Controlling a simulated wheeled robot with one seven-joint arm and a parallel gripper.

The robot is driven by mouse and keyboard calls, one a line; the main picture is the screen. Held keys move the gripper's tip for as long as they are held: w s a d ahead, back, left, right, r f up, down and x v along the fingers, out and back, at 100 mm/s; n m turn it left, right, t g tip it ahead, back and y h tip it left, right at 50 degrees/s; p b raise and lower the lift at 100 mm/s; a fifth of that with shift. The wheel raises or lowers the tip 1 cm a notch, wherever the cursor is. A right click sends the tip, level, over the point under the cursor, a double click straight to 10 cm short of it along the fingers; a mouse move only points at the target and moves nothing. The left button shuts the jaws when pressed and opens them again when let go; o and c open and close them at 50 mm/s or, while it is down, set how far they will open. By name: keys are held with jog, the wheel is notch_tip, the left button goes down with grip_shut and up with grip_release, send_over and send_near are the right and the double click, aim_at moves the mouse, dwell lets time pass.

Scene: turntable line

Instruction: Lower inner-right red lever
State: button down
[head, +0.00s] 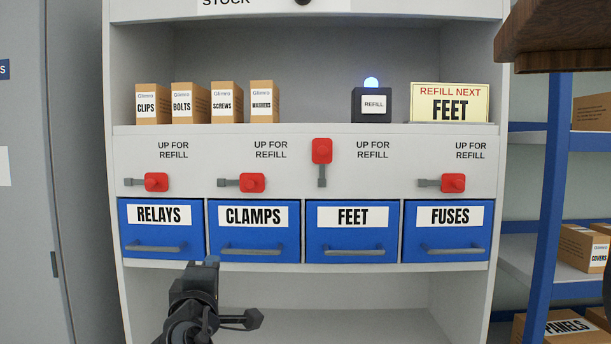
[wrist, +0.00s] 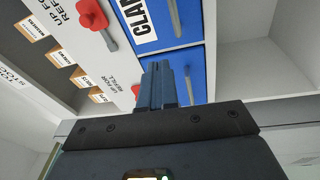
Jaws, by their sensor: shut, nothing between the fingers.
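The inner-right red lever (head: 322,152) is above the FEET drawer (head: 352,248). It points straight up, with its red knob at the top and grey stem below. It is not in the wrist view. My gripper (head: 211,263) is low and left, in front of the cabinet near the lower edge of the RELAYS and CLAMPS drawers, well apart from the lever. Its fingers (wrist: 166,84) are together and empty. The inner-left red lever (head: 252,182) lies sideways above the CLAMPS drawer (head: 253,245); it also shows in the wrist view (wrist: 92,14).
The outer-left lever (head: 156,182) and outer-right lever (head: 453,183) lie sideways. The shelf above holds small boxes (head: 228,102), a refill button box (head: 371,105) with a lit blue lamp, and a "REFILL NEXT FEET" sign (head: 449,103). A blue rack (head: 552,180) stands right.

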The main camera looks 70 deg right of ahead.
jog(key=s+d+r+m+g, duration=0.2)
jog(key=r+m+g, duration=0.1)
jog(key=r, duration=0.4)
jog(key=s+d+r+m+g, duration=0.1)
jog(key=s+r+m+g, duration=0.1)
jog(key=r+g, duration=0.4)
jog(key=s+d+r+m+g+b, duration=0.1)
jog(key=r+m+g, duration=0.3)
jog(key=r, duration=0.6)
jog(key=shift+s+d+g, duration=0.4)
jog(key=shift+s+d, duration=0.1)
jog(key=shift+d, duration=0.3)
jog(key=shift+r, duration=0.1)
send_near(322, 163)
jog(key=d+r, duration=0.3)
jog(key=shift+s+d+f+p, duration=0.25)
jog(key=shift+s+d+p, duration=0.05)
jog(key=shift+s+p, duration=0.1)
